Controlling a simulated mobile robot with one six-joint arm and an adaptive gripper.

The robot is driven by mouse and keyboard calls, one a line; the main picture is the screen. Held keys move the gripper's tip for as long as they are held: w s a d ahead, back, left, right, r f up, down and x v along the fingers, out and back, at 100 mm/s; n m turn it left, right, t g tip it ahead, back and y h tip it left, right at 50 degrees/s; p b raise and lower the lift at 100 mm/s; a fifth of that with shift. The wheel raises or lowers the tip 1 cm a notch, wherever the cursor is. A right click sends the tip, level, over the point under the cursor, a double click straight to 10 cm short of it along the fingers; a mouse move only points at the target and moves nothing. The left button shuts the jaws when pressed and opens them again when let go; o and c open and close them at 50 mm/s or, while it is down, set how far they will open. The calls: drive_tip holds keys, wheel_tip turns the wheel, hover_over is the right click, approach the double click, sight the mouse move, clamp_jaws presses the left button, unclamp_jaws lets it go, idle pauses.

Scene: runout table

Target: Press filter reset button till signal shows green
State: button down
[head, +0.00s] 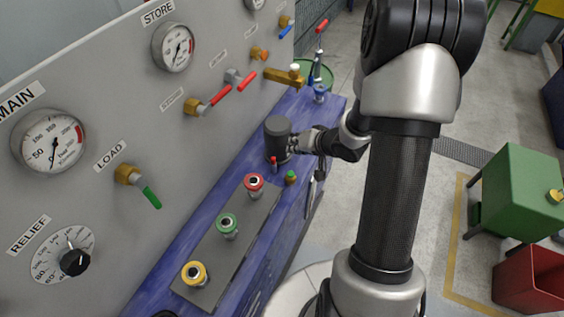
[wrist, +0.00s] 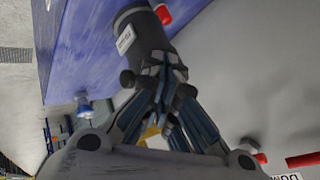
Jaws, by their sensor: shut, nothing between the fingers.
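The dark grey filter housing (head: 277,136) stands upright on the blue bench, and in the wrist view the housing (wrist: 146,38) carries a small white label. A red part (head: 273,163) shows at its near side, and a red cap (wrist: 163,14) shows beside it in the wrist view. My gripper (head: 293,146) is shut and empty, with its fingertips close against the right side of the housing. In the wrist view the fingertips (wrist: 167,72) overlap the housing's end; I cannot tell whether they touch it. No button is clearly seen there, and no green signal shows on the housing.
Red (head: 253,184), green (head: 228,225) and yellow (head: 194,272) capped couplings stand on a grey plate (head: 213,262) nearer on the bench. The grey panel with gauges and valve handles (head: 219,97) rises at left. A small green-and-brown fitting (head: 291,177) stands near the housing.

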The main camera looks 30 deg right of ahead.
drive_tip(key=shift+s+f, duration=0.1)
idle(0.3)
drive_tip(key=b, duration=0.9)
hover_over(291, 174)
drive_tip(key=f, duration=0.5)
drive_tip(key=d+f, duration=0.1)
drive_tip(key=f, duration=0.2)
drive_tip(key=shift+f, duration=0.3)
drive_tip(key=shift+f, duration=0.1)
drive_tip(key=shift+f, duration=0.35)
drive_tip(key=shift+f+b, duration=0.5)
idle(0.8)
drive_tip(key=shift+r, duration=0.2)
drive_tip(key=shift+r+p, duration=0.75)
drive_tip(key=shift+p, duration=0.45)
drive_tip(key=shift+r, duration=0.1)
